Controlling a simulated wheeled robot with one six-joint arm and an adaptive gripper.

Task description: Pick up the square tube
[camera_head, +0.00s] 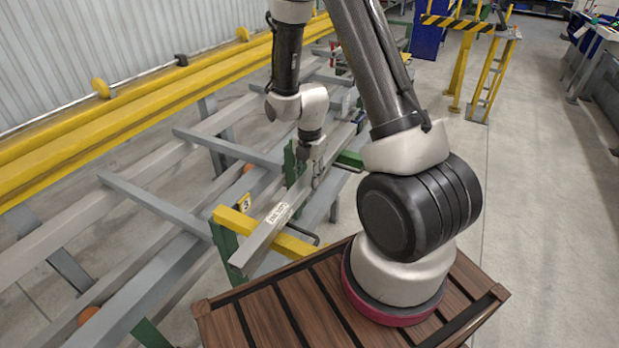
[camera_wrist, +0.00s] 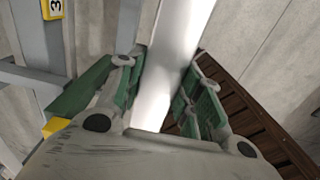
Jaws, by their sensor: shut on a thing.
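The square tube (camera_head: 261,238) is a long grey bar with a white printed label near its front end. In the head view it runs diagonally from the front, above a yellow crossbar (camera_head: 292,246), towards the back right. My gripper (camera_head: 317,180) points down onto it, past the label. In the wrist view the tube (camera_wrist: 176,55) is bright and passes between the two green-padded fingers of my gripper (camera_wrist: 160,88), which is shut on it. I cannot tell whether the tube touches the crossbar.
Grey rack beams (camera_head: 150,203) spread on the left, with a yellow rail (camera_head: 120,107) along the wall. Green uprights (camera_head: 226,240) stand near the tube. A sign numbered 3 (camera_head: 244,202) is beside it. A yellow-and-black barrier (camera_head: 462,23) stands at the back right; floor (camera_head: 540,200) there is clear.

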